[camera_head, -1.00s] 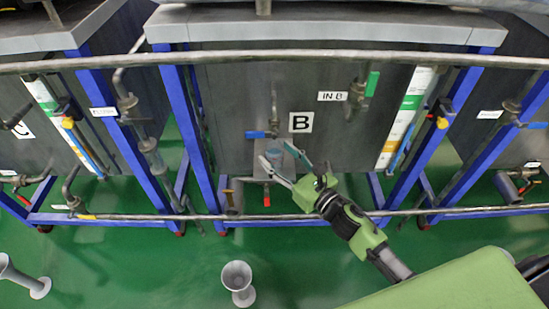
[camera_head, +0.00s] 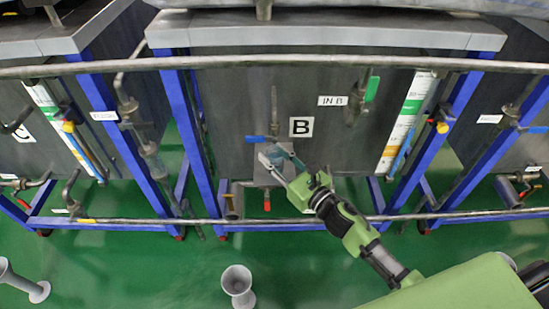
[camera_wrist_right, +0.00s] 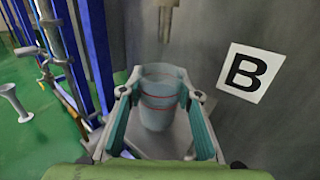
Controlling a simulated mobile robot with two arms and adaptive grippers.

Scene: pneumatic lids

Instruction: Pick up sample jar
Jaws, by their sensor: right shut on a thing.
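The sample jar (camera_wrist_right: 160,98) is a translucent grey-blue cup with thin red lines, upright between the fingers in the right wrist view. In the head view it is small and mostly hidden by the fingers, in front of tank B. My right gripper (camera_head: 277,160) reaches in from the lower right. In the right wrist view its teal-padded fingers (camera_wrist_right: 160,105) lie on both sides of the jar and are shut on it. A small grey plate (camera_wrist_right: 150,148) lies under the jar. My left gripper is not in view.
The dark tank B (camera_head: 240,100) stands behind, with a blue-handled valve (camera_head: 262,138) just above the gripper. A long horizontal pipe (camera_head: 330,216) and blue frame posts (camera_head: 200,150) surround the spot. A grey funnel-shaped stand (camera_head: 237,283) is on the green floor.

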